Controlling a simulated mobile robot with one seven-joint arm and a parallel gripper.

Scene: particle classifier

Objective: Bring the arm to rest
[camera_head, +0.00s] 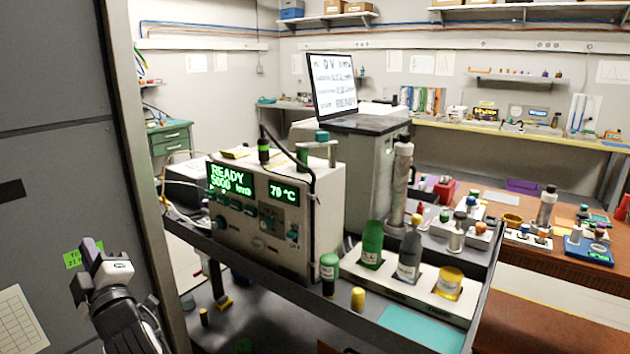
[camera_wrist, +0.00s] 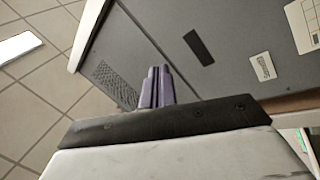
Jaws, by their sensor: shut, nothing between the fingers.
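My gripper (camera_head: 91,246) is at the lower left of the head view, raised in front of a large grey panel (camera_head: 55,120). Its purple fingers are shut together and hold nothing. In the wrist view the closed fingers (camera_wrist: 157,86) point toward a dark grey panel (camera_wrist: 190,50) with a vent grille. I cannot tell how far the fingertips are from that panel.
Right of the gripper stands a metal post (camera_head: 135,150). Beyond it, a cart carries an instrument (camera_head: 262,215) reading READY and a white rack (camera_head: 405,285) with bottles. A brown table (camera_head: 540,325) with small items is at right. Tiled floor (camera_wrist: 45,95) shows in the wrist view.

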